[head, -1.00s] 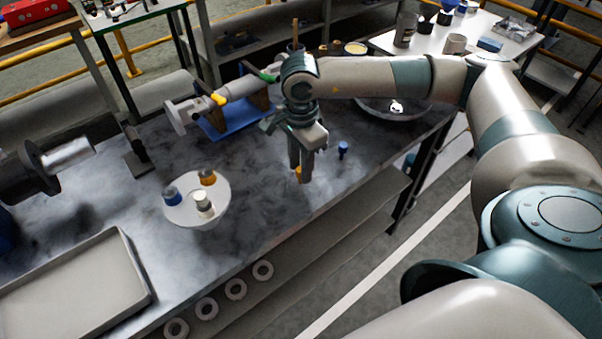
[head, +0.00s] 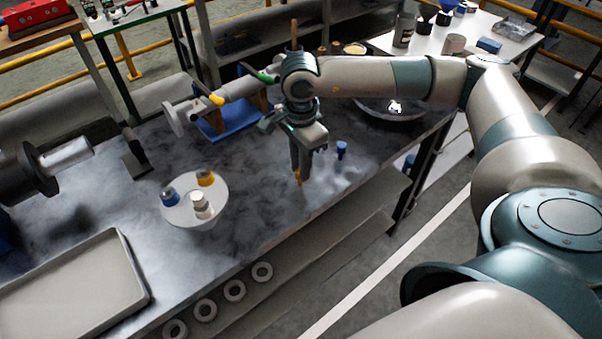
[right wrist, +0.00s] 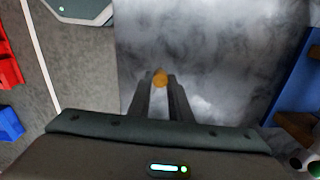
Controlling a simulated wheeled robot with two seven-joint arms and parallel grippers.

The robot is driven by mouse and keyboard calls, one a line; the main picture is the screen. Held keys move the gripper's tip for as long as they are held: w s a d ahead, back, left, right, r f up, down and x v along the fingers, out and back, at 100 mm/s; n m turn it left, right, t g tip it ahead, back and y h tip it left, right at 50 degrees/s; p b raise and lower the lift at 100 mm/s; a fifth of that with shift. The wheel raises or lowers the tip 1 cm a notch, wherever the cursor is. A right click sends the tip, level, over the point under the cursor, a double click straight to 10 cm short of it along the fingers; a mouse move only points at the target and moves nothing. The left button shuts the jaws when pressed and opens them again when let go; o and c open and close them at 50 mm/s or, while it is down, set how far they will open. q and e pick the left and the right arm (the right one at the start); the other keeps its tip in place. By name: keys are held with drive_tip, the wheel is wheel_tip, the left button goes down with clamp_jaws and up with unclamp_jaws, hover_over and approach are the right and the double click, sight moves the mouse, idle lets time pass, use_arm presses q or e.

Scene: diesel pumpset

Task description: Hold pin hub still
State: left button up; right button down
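I cannot tell for certain which part is the pin hub. A pale disc-ended shaft (head: 240,89) lies across a blue stand with brown blocks (head: 228,127) at the back of the bench. My right gripper (head: 298,172) points straight down at the bench, well in front of that shaft. Its fingers are close together around a small orange piece (head: 297,178). In the right wrist view the orange piece (right wrist: 160,78) sits between the fingertips and appears to touch both. Its lower part is hard to see. My left gripper is not in view.
A white round dish (head: 213,213) holds blue, orange and white pieces. A small blue peg (head: 341,150) stands right of my gripper. A grey tray (head: 130,292) lies front left, a dark machine with a metal shaft (head: 66,155) at left.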

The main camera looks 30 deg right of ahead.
sight(298, 170)
drive_tip(key=shift+f, duration=0.15)
drive_tip(key=shift+w+a+r+p, duration=0.1)
drive_tip(key=shift+r+p, duration=0.2)
drive_tip(key=shift+r, duration=0.6)
drive_tip(key=shift+w+a+r+p, duration=0.1)
drive_tip(key=shift+r+p, duration=0.2)
drive_tip(key=shift+r, duration=0.55)
